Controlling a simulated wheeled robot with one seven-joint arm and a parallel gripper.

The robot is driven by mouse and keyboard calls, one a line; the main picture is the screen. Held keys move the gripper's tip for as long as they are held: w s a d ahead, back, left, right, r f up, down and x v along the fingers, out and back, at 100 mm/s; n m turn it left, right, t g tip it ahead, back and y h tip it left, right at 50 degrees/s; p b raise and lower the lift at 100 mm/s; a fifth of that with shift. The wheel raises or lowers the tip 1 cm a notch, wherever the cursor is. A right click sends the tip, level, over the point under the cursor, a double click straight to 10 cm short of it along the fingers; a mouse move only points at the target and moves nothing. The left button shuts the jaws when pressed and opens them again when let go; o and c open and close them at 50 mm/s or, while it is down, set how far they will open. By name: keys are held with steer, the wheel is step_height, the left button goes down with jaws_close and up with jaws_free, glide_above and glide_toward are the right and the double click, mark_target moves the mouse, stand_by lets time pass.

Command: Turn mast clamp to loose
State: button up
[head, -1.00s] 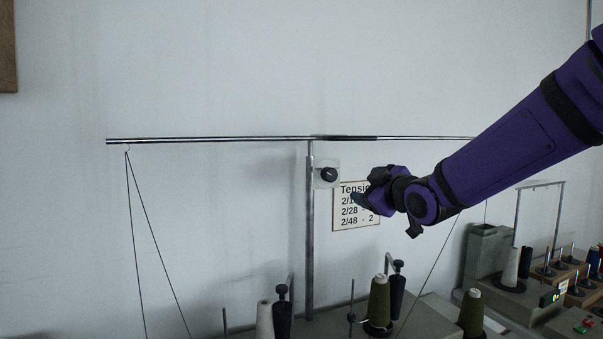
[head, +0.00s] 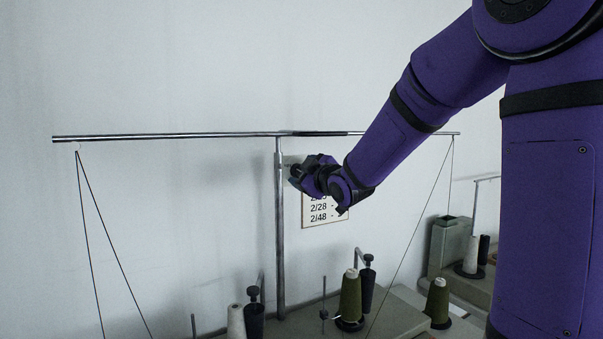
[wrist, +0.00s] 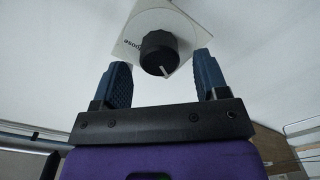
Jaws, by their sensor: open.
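The mast clamp knob (wrist: 160,52) is black and round with a pale pointer line, and sits on a white plate (wrist: 187,22) in the wrist view. Part of a word, "oose", is printed on the plate left of the knob. The pointer line is at the knob's lower edge in that view. My gripper (wrist: 163,78) is open, with one blue finger on each side of the knob's near part and gaps between. In the head view my gripper (head: 300,172) is at the mast (head: 280,225) and hides most of the knob and plate.
A horizontal bar (head: 180,136) tops the mast, with threads hanging from it. A tension sign (head: 322,212) on the wall is partly behind my gripper. Yarn cones, one of them olive (head: 350,297), stand below. The wall at left is clear.

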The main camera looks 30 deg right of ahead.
steer(key=shift+w, duration=0.85)
steer(key=c, duration=0.9)
